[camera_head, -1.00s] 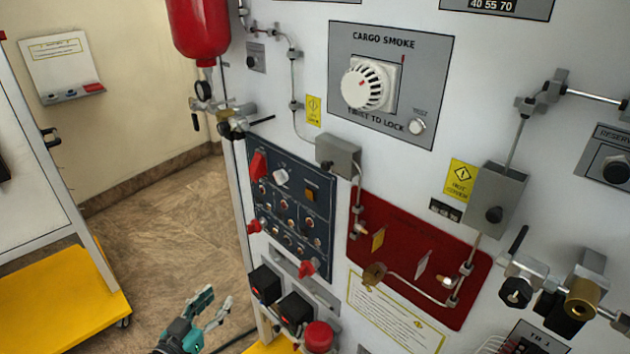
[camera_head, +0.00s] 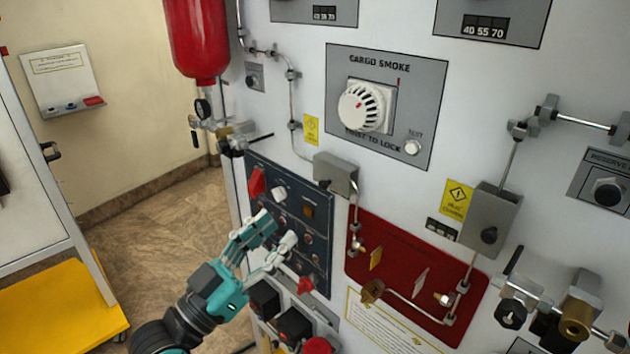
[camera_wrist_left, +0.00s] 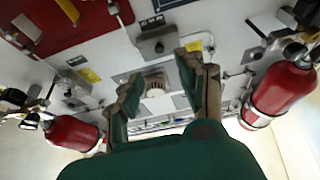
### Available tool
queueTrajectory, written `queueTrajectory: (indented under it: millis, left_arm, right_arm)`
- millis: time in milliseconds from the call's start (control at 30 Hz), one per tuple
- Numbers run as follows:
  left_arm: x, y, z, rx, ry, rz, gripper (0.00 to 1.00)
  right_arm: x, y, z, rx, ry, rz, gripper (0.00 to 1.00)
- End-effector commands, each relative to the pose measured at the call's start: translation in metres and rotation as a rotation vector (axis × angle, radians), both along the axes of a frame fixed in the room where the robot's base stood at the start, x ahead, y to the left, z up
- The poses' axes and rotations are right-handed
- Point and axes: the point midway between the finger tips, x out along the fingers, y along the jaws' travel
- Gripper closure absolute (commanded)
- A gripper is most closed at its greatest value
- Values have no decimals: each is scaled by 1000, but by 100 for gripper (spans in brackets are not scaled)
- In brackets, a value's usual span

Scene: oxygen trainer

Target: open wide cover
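A dark blue panel (camera_head: 318,262) with knobs and switches is on the white wall. A red cover-like part (camera_head: 257,182) is at its upper left, and a smaller red one (camera_head: 305,285) is at its lower edge. I cannot tell which is the wide cover. My left gripper (camera_head: 277,229) is open and empty in front of the panel, hiding its left-middle part; contact cannot be told. In the left wrist view, its two fingers (camera_wrist_left: 159,72) stand apart with nothing between them. My right gripper is not in view.
A red bottle (camera_head: 197,38) hangs at upper left. The CARGO SMOKE plate (camera_head: 425,95), a grey box (camera_head: 336,173) and a red panel (camera_head: 408,252) lie to the right. Black boxes (camera_head: 264,298) project below the blue panel.

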Motion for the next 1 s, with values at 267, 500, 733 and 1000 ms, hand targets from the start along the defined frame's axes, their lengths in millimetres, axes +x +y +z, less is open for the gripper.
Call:
queueTrajectory:
  millis: [267, 500, 733, 1000]
  left_arm:
    - [40, -40, 28, -3, -1, 0, 61]
    - [60, -60, 37, 0, 0, 0, 61]
    - [65, -66, 38, 2, 0, -1, 61]
    - [65, -65, 37, 1, 0, 0, 73]
  right_arm:
    - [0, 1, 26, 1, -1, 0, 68]
    - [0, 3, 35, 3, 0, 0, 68]
    - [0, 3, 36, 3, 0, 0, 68]
    - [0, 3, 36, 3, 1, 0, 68]
